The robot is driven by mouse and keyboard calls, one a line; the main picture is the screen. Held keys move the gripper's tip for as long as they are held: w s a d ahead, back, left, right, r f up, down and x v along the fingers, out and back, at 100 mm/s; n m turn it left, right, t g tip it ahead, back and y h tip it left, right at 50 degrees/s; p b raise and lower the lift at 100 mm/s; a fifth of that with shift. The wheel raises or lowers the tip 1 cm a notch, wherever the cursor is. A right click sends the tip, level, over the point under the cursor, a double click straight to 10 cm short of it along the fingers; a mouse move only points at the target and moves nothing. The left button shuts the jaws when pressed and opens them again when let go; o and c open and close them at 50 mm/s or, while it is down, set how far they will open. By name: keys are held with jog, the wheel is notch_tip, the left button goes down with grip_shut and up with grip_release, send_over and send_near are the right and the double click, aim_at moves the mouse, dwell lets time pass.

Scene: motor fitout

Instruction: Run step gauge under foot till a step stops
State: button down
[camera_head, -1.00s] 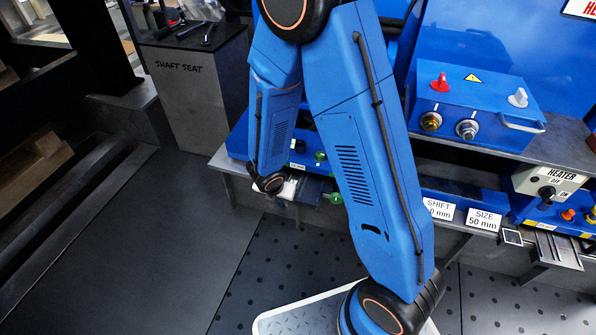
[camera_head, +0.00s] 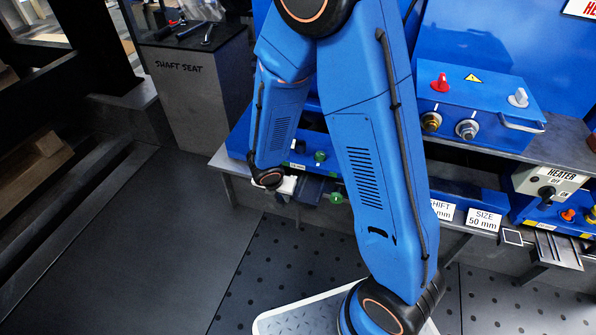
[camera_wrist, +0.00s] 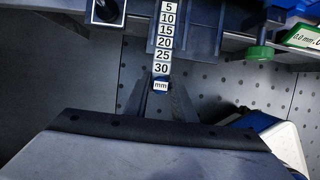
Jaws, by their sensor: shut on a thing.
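The step gauge (camera_wrist: 165,45) is a narrow strip with white number plates reading 5, 10, 15, 20, 25, 30 and "mm". In the wrist view it points straight away from me. My gripper (camera_wrist: 161,92) is shut on its near end, just below the "mm" plate. The gauge's far end runs out of the top of the wrist view, so I cannot tell whether it is under a foot or touching one. In the head view my arm hides most of the gripper and gauge.
A green knob (camera_wrist: 260,53) and a "0.0 mm" label (camera_wrist: 304,38) are right of the gauge. A dark square block (camera_wrist: 105,12) is on its left. In the head view, a blue control box (camera_head: 475,110) and "SIZE 50 mm" plate (camera_head: 484,219) stand at right. Perforated floor lies below.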

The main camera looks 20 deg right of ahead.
jog(key=shift+r, duration=1.15)
jog(key=shift+f, duration=0.1)
jog(key=shift+f, duration=2.3)
jog(key=shift+r, duration=0.15)
